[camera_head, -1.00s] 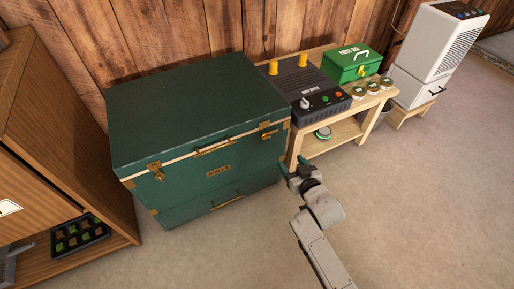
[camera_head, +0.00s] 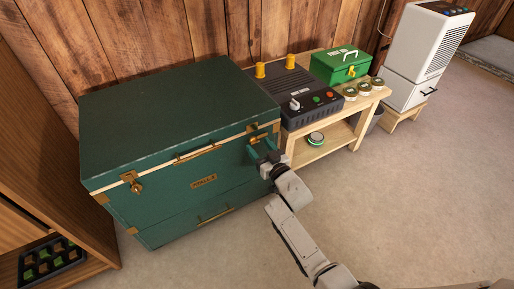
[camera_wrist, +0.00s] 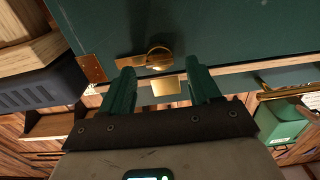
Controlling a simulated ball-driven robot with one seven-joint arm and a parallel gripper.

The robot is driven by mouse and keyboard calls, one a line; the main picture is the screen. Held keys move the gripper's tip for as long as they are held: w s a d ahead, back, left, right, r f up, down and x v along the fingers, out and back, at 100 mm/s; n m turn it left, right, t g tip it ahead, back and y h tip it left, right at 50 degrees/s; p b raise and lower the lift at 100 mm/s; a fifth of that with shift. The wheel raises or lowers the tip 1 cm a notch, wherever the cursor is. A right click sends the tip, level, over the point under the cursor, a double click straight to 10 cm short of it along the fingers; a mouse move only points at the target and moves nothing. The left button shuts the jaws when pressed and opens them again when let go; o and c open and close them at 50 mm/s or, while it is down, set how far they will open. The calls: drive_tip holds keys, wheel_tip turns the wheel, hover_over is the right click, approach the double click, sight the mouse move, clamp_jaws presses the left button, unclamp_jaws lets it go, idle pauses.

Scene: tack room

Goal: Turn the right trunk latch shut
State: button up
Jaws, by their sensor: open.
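The green trunk (camera_head: 175,115) stands against the wall with its lid down. Its right latch (camera_wrist: 158,59) is brass, with a round knob and a flat arm lying sideways to the left in the wrist view. A separate brass plate (camera_wrist: 166,86) sits by the pale lid seam. In the head view the latch is mostly hidden by my gripper (camera_head: 264,150). My gripper, also in the wrist view (camera_wrist: 163,70), is open and empty, its two green fingers on either side of the latch area, with no clear contact. The left latch (camera_head: 133,182) is brass and visible.
A wooden bench (camera_head: 335,138) close right of the trunk holds a dark machine (camera_head: 300,95), a green first-aid box (camera_head: 341,66) and several small tins. A wooden cabinet (camera_head: 60,170) stands left. The floor in front is clear.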

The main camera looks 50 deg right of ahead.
sight(254, 141)
drive_tip(key=shift+x, duration=1.1)
drive_tip(key=shift+c, duration=0.4)
drive_tip(key=c, duration=0.9)
drive_tip(key=shift+c, duration=0.2)
